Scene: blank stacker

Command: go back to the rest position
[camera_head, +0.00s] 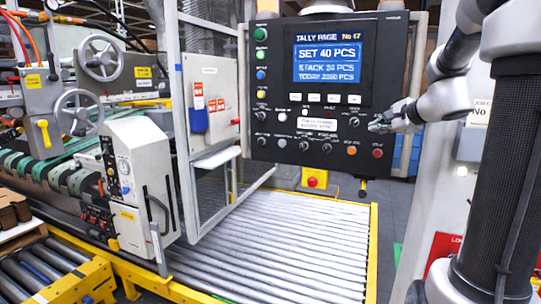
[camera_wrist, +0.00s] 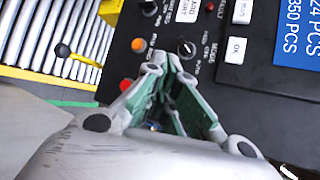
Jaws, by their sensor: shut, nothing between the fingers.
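My gripper (camera_head: 382,122) is in front of the lower right part of the black control panel (camera_head: 273,90). It is shut and holds nothing. In the wrist view my gripper (camera_wrist: 163,75) points at the panel's lower area, near a black selector knob (camera_wrist: 186,48) and an orange button (camera_wrist: 138,45). A red button (camera_wrist: 125,85) lies just left of the fingers. Whether the fingertips touch the panel cannot be told. The blue screen (camera_head: 327,63) reads SET 40 PCS and STACK 24 PCS.
A roller conveyor (camera_head: 290,240) with yellow side rails lies below the panel. A grey machine with handwheels (camera_head: 100,57) stands at the left, beside a wire mesh guard (camera_head: 208,190). A pale post (camera_head: 432,200) stands close to my arm at the right.

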